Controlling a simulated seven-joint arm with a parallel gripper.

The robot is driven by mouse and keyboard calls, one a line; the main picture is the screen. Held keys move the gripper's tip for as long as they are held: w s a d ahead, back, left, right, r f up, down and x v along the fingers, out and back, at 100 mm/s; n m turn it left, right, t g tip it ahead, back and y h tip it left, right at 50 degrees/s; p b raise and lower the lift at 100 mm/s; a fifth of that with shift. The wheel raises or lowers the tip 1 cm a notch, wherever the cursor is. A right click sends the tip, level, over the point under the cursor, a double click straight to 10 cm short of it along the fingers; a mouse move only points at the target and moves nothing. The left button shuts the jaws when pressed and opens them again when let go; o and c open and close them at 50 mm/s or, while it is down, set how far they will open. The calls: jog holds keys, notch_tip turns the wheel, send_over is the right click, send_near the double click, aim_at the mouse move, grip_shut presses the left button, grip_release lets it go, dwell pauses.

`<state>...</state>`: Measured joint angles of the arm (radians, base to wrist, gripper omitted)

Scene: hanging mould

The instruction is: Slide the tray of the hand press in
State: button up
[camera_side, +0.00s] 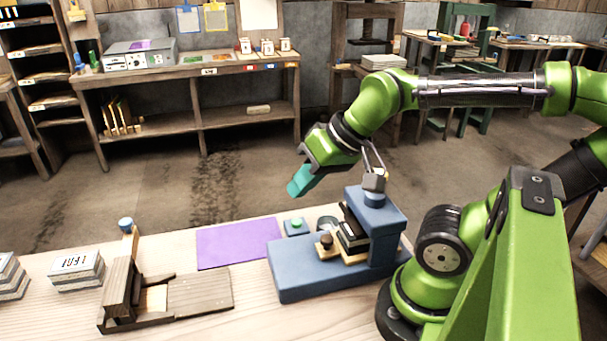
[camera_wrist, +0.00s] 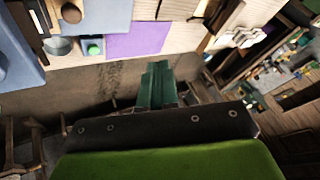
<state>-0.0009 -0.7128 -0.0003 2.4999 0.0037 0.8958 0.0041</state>
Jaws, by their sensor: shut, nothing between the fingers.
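The blue hand press (camera_side: 385,222) stands on the light wooden table, right of centre in the side view. Its tray (camera_side: 345,256) lies on the press base, pale wood with a dark-brown knob (camera_side: 326,241) at its left end. A dark block stands by the tray, close to the press column. I cannot tell how far the tray reaches under the press head. In the wrist view the press (camera_wrist: 18,72) and the knob (camera_wrist: 71,13) show at upper left. My gripper (camera_side: 296,188), with teal fingers, is shut and empty in the air above and behind the press, apart from it.
A small blue box with a green button (camera_side: 296,226) and a grey round dish stand behind the press. A purple mat (camera_side: 238,243) lies flat to the left. Air around my gripper is clear.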

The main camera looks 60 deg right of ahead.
aim_at(327, 238)
jog(key=shift+o, duration=1.1)
jog(key=shift+s+r, duration=0.1)
jog(key=shift+r, duration=0.1)
jog(key=shift+o, duration=1.1)
jog(key=shift+d+f, duration=0.1)
jog(key=shift+f, duration=0.15)
jog(key=o, duration=0.3)
jog(key=w+g, duration=0.1)
jog(key=w+d+f+g, duration=0.1)
jog(key=shift+w+d+h, duration=0.15)
jog(key=shift+w+h, duration=0.15)
jog(key=shift+w, duration=0.1)
jog(key=w+d+f+n+g+h, duration=0.1)
jog(key=w+d+n+g+h, duration=0.2)
jog(key=d+g, duration=0.4)
jog(key=s+f, duration=0.2)
jog(key=f, duration=0.2)
jog(key=s+a+f+g+y, duration=0.1)
jog(key=s+f, duration=0.1)
jog(key=f, duration=0.3)
jog(key=s+f+n+g, duration=0.1)
jog(key=s+f, duration=0.1)
jog(key=f, duration=0.2)
jog(key=shift+s+a+f+y, duration=0.3)
jog(key=shift+s+f, duration=0.05)
jog(key=shift+s, duration=0.05)
grip_shut()
